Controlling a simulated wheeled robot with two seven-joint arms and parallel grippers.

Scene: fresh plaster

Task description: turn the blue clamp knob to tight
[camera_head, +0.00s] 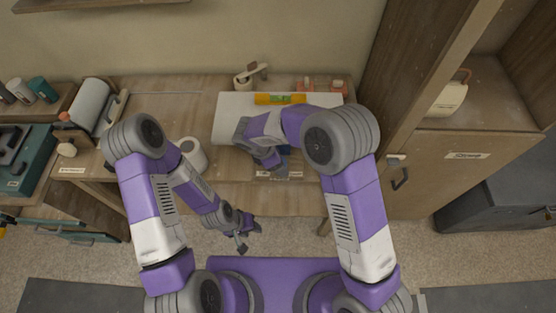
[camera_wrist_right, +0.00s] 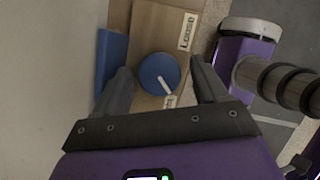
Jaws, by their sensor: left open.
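The blue clamp knob (camera_wrist_right: 152,66) shows in the right wrist view as a round disc with a white pointer line. The line points to the lower right, toward a small white label (camera_wrist_right: 170,101) that I cannot read. A label reading "Loose" (camera_wrist_right: 187,30) is at the upper right of the knob. My right gripper (camera_wrist_right: 161,68) is open, its fingers on either side of the knob with gaps showing. In the head view my right arm mostly hides the knob. My left gripper (camera_head: 245,234) is open and empty in front of the bench.
A wooden bench (camera_head: 160,95) holds a white board (camera_head: 230,105) with a yellow-green level (camera_head: 280,99) on it. A white roll (camera_head: 193,154) stands near my left arm. A cabinet (camera_head: 440,150) stands at the right. A blue piece (camera_wrist_right: 111,65) lies left of the knob.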

